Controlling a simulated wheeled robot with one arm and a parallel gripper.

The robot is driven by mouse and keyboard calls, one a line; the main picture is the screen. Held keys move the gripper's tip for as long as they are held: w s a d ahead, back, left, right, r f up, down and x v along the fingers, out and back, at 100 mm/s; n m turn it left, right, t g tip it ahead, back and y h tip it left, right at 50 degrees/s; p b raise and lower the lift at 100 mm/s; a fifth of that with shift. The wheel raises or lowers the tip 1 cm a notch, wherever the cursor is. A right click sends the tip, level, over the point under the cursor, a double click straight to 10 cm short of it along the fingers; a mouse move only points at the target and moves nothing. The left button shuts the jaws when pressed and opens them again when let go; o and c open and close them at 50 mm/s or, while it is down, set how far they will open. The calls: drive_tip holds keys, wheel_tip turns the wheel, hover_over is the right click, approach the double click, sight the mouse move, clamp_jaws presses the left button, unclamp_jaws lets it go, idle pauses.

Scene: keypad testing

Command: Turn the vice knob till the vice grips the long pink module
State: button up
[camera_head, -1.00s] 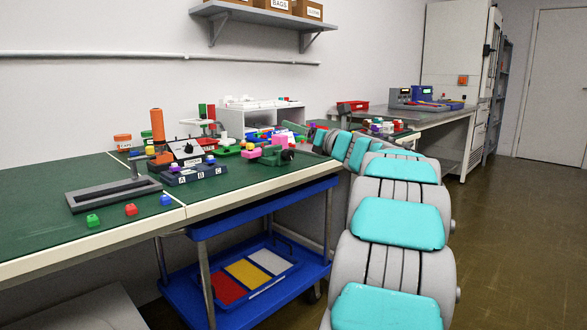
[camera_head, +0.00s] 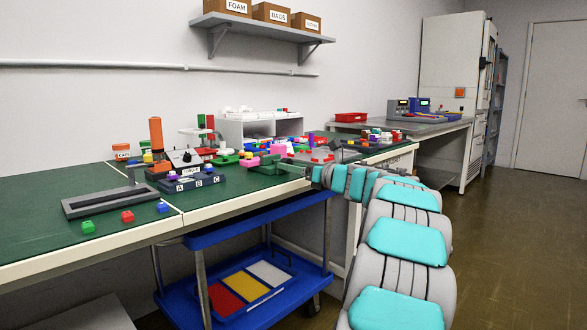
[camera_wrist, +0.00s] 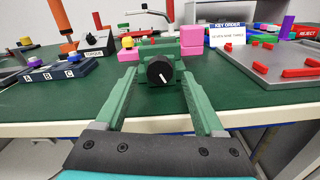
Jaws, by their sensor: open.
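The green vice (camera_wrist: 180,48) stands near the front edge of the green bench, and it also shows in the head view (camera_head: 268,164). Its round black knob (camera_wrist: 159,71) with a white mark faces my wrist camera. A pink piece (camera_wrist: 128,55) with a yellow cap shows left of the vice, and pink blocks (camera_wrist: 191,54) show at its right. I cannot tell whether these are one long module or whether the jaws touch it. My gripper (camera_wrist: 158,76) is open, its green fingers on either side of the knob with gaps visible. The gripper is small in the head view (camera_head: 290,164).
Left of the vice are a blue A-B-C block (camera_wrist: 52,72) and a dial box (camera_wrist: 96,45). A grey tray (camera_wrist: 265,68) with red pieces lies to the right. The bench's pale front edge (camera_wrist: 60,129) runs below my fingers. Shelf boxes (camera_head: 271,12) are well above.

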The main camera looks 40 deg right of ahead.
drive_tip(key=shift+w, duration=0.15)
clamp_jaws()
idle(0.5)
